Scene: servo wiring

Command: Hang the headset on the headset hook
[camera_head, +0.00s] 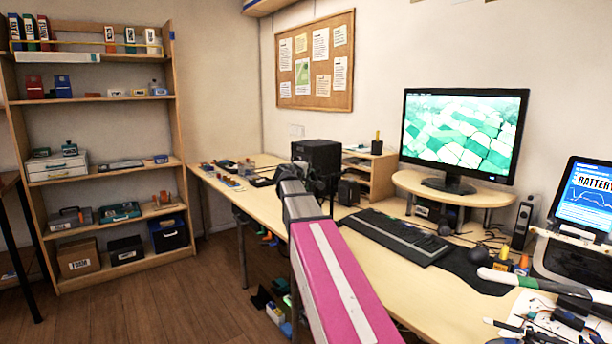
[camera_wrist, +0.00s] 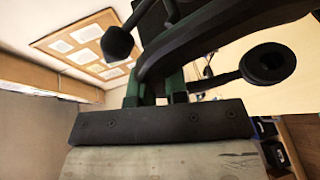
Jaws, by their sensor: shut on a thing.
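My gripper (camera_head: 308,180) is at the end of my pink and grey arm, over the far part of the desk. In the wrist view its green fingers (camera_wrist: 155,88) are shut on the black headset (camera_wrist: 220,35), on its curved band. A rounded end of the headset shows at the left and a ring-shaped part at the right. In the head view the headset (camera_head: 327,184) is a small dark shape at the gripper, in front of the black box, and hard to separate from it. I cannot make out the headset hook in either view.
A black box (camera_head: 316,155) and a wooden shelf unit (camera_head: 372,170) stand close by on the desk (camera_head: 262,198). A keyboard (camera_head: 394,236), a monitor (camera_head: 464,135) on a riser and a tablet (camera_head: 582,196) are to the right. A corkboard (camera_head: 316,62) hangs on the wall.

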